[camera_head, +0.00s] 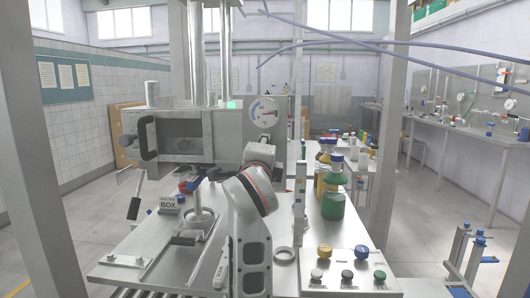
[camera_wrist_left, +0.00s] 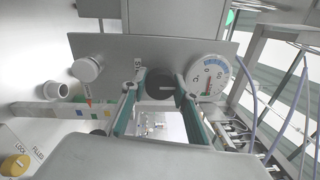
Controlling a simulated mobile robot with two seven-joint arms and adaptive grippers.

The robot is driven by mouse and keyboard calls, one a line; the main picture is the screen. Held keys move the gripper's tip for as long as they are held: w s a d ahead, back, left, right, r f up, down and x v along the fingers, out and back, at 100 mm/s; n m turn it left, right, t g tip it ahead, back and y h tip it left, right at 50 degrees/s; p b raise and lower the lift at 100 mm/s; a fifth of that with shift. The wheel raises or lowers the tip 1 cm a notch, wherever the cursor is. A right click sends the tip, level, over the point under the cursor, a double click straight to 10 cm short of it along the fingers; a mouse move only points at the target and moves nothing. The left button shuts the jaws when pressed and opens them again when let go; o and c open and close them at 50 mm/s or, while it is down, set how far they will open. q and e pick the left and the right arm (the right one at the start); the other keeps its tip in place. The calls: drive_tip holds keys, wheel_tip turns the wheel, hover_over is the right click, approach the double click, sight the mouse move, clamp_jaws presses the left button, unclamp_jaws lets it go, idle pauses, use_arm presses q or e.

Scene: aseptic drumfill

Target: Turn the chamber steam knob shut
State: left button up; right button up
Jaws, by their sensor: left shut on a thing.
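The chamber steam knob (camera_wrist_left: 160,83) is a dark round knob with a pale mark, on the grey panel beside the round dial gauge (camera_wrist_left: 209,76) in the left wrist view. The fingers of my left gripper (camera_wrist_left: 161,92) stand on either side of the knob and are shut on it. In the head view my arm covers the knob and the gripper. The same gauge shows there (camera_head: 264,113), right of the steel chamber (camera_head: 182,136) with its black handle (camera_head: 147,138). My right gripper is in neither view.
Steel posts (camera_head: 388,120) frame the bench. A pale round knob (camera_wrist_left: 88,68) sits left of the gripped one.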

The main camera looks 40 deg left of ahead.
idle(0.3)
use_arm(q)
drive_tip(key=o, duration=1.1)
drive_tip(key=shift+s+d, duration=0.1)
drive_tip(key=v, duration=0.7)
drive_tip(key=shift+s, duration=0.15)
